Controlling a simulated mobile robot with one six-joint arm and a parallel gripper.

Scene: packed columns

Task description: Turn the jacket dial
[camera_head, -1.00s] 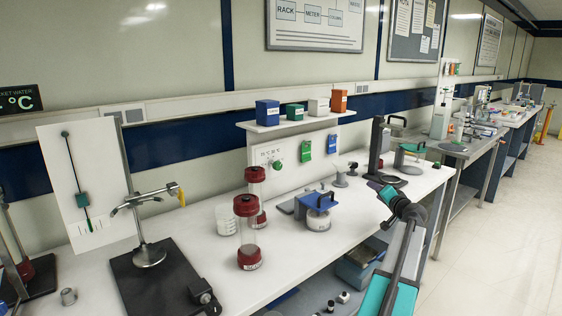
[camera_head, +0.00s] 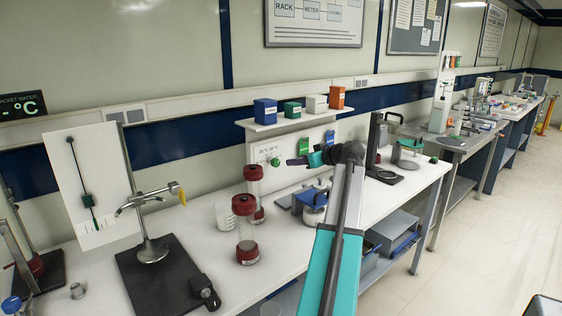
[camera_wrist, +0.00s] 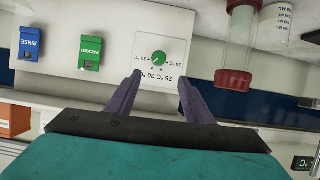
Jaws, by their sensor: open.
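The jacket dial is a small green round knob (camera_head: 275,162) on a white panel with temperature marks on the back wall. In the wrist view the dial (camera_wrist: 158,58) shows upside down, with a white pointer line and marks such as 25 °C and 30 °C around it. My gripper (camera_wrist: 160,74) is open and empty, its two dark fingers pointing toward the dial. The dial lies between and just beyond the fingertips, apparently untouched. In the head view my gripper (camera_head: 291,162) is just right of the dial, above the bench.
Green PACKED (camera_wrist: 91,53) and blue RINSE (camera_wrist: 30,42) switches sit beside the dial panel. Red-capped glass columns (camera_head: 246,230) stand on the bench left of my arm. A shelf with coloured boxes (camera_head: 265,110) is above. A black temperature display (camera_head: 22,104) hangs far left.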

